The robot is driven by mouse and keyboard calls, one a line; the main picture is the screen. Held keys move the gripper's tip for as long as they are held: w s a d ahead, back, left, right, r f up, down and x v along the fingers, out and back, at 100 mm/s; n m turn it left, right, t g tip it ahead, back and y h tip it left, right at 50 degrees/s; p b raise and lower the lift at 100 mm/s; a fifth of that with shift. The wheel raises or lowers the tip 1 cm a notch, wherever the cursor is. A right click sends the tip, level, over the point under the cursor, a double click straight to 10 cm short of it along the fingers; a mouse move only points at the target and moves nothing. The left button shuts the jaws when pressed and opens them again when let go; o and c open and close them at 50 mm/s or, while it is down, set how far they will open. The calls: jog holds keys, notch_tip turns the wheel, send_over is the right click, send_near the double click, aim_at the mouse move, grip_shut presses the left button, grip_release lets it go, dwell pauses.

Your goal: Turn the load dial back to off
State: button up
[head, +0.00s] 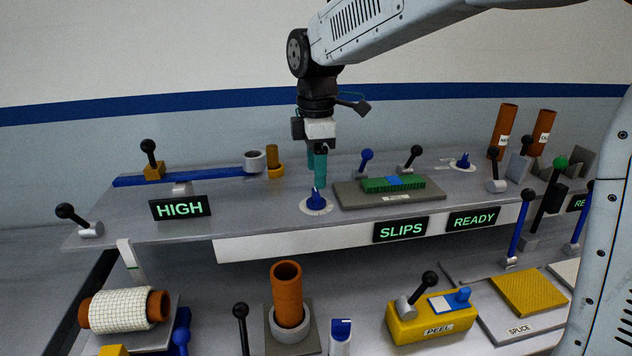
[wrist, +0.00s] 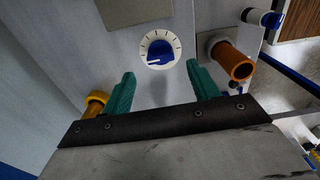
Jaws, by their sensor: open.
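A blue dial (head: 316,201) on a round white scale stands near the front edge of the raised shelf. It also shows in the wrist view (wrist: 159,51), ahead of the fingertips and roughly centred between them, with a white pointer line towards the lower left. No label reads on it. My gripper (head: 317,168), with teal fingers, hangs above and behind this dial, open and empty; its two fingers show apart in the wrist view (wrist: 162,80), not touching the dial. A second blue dial (head: 463,162) stands further right on the shelf.
A grey plate (head: 350,195) with a green block is right of the near dial. A yellow cylinder (head: 272,156) stands to its left. Signs read HIGH (head: 181,207), SLIPS (head: 401,229) and READY (head: 472,219). An orange tube (head: 286,290) stands below; levers line the shelf.

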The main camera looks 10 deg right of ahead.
jog(key=shift+r, duration=1.5)
jog(key=shift+f+m, duration=0.15)
jog(key=shift+m, duration=0.55)
jog(key=s+f+m, duration=0.1)
jog(key=s+d+f+m, duration=0.1)
jog(key=shift+s+f+m+g, duration=0.1)
jog(key=shift+s+m+g, duration=0.2)
jog(key=shift+s+m, duration=0.1)
jog(key=s+d+m, duration=0.1)
jog(key=s+m, duration=0.1)
jog(key=shift+s+d+f, duration=0.15)
jog(key=shift+s+d, duration=0.2)
jog(key=s+d+f+m+t, duration=0.1)
jog(key=s+d+m, duration=0.5)
jog(key=s, duration=0.6)
jog(key=s+d+f+m+t, duration=0.1)
jog(key=s+d+m, duration=0.5)
jog(key=s, duration=0.6)
jog(key=shift+s+d+f, duration=0.2)
jog(key=shift+d+f, duration=0.2)
jog(key=shift+d, duration=0.25)
